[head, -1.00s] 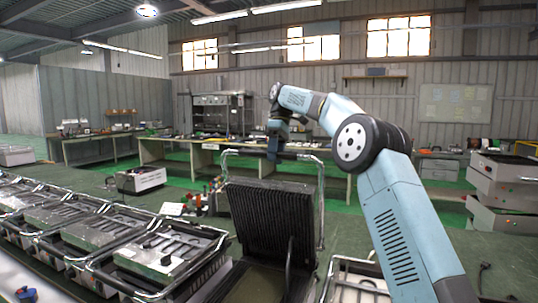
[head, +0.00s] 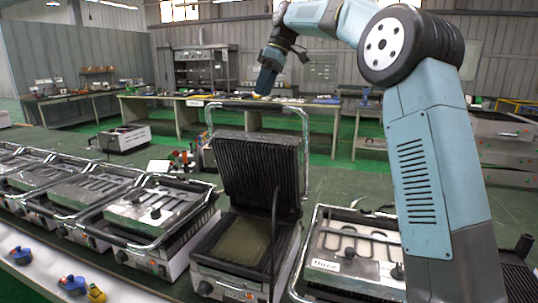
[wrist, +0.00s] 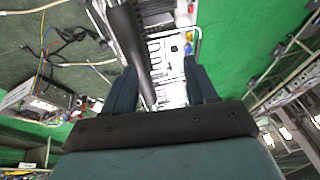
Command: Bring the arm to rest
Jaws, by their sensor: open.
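My arm (head: 430,160) reaches up from the lower right and bends toward the left at the elbow. My gripper (head: 262,92) hangs in the air at its end, pointing down, above and behind the raised lid in the head view. In the wrist view, the gripper's two fingers (wrist: 162,88) stand apart. A dark bar (wrist: 130,45) shows between them, and I cannot tell whether it touches a finger. No held object is seen. A contact grill (head: 240,245) stands below with its ribbed lid (head: 262,170) raised and its lower plate exposed.
Several closed grills (head: 155,210) line the left. Another grill with an exposed heating element (head: 350,250) stands to the right, close to my arm. Blue and yellow knobs (head: 75,285) lie on a white strip at the front left. Workbenches (head: 250,115) stand behind, across green floor.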

